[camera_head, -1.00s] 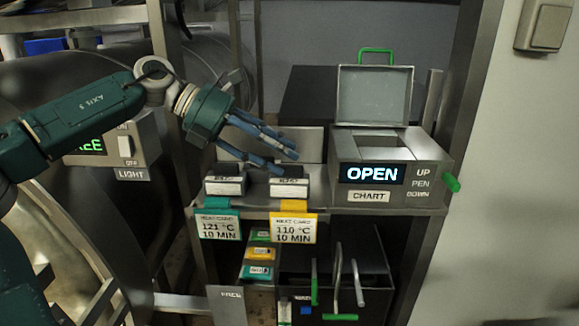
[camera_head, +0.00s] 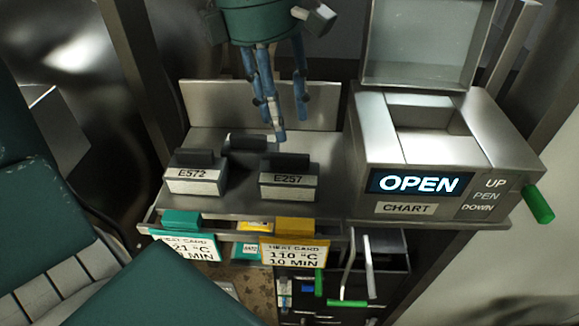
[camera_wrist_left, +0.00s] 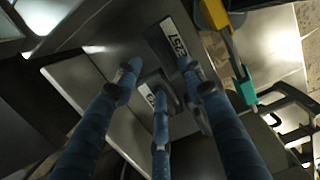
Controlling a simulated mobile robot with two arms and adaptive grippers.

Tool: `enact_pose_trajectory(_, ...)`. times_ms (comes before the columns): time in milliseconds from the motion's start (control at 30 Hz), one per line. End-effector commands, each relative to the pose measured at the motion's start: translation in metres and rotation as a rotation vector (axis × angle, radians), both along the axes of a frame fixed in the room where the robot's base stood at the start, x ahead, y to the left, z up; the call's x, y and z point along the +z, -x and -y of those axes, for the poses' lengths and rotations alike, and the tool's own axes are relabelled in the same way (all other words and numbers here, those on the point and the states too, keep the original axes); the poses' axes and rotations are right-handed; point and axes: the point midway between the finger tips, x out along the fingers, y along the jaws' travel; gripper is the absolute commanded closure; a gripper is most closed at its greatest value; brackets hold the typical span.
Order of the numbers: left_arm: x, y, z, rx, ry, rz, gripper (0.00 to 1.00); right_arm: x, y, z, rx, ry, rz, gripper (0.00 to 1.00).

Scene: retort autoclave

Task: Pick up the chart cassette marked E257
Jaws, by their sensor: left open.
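The cassette marked E257 (camera_head: 289,187) stands on a metal shelf, a dark block with a white label on its front. My left gripper (camera_head: 281,118) is open and empty, its blue fingers pointing down above and behind this cassette, apart from it in the head view. In the left wrist view, a label ending in 257 (camera_wrist_left: 177,46) shows near the open fingers (camera_wrist_left: 158,85). A similar cassette marked E572 (camera_head: 194,180) stands to its left. Another dark block (camera_head: 246,146) sits behind, partly hidden. My right gripper is not in view.
The chart box (camera_head: 445,150) with an OPEN display and raised lid stands right of the cassettes. A metal back plate (camera_head: 220,105) rises behind them. A teal-clipped card (camera_head: 187,245) and a yellow-clipped card (camera_head: 294,252) hang from the shelf's front edge.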

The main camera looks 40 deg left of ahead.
Motion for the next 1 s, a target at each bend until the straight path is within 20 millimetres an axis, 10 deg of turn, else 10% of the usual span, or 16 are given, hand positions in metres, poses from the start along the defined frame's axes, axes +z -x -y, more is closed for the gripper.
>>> enact_pose_trajectory(867, -0.076, -0.004, 0.011, 0.005, 0.003, 0.003, 0.59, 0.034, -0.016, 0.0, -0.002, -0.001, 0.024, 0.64)
enact_pose_trajectory(1000, -0.076, -0.004, 0.011, 0.005, 0.003, 0.003, 0.81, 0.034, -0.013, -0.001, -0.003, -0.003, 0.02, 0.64)
